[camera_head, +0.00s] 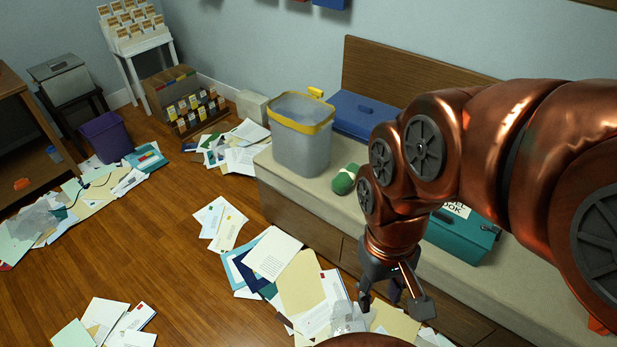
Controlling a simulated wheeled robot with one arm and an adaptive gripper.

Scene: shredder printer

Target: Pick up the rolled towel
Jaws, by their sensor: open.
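A green rolled towel (344,180) lies on the beige bench top (325,205), just right of the grey bin with a yellow rim. My copper arm stands close to its right side and may hide a little of it. My gripper (391,306) points down, open, in front of the bench and over the papers on the floor. It is lower in the picture than the towel and apart from it. A small dark shape shows between its fingers, and I cannot tell what it is.
The grey bin (301,145) stands left of the towel. A blue case (362,115) lies behind, and a teal box (462,238) sits on the bench right of my arm. Papers (300,280) litter the floor. Bare wood floor (150,245) is clear at left.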

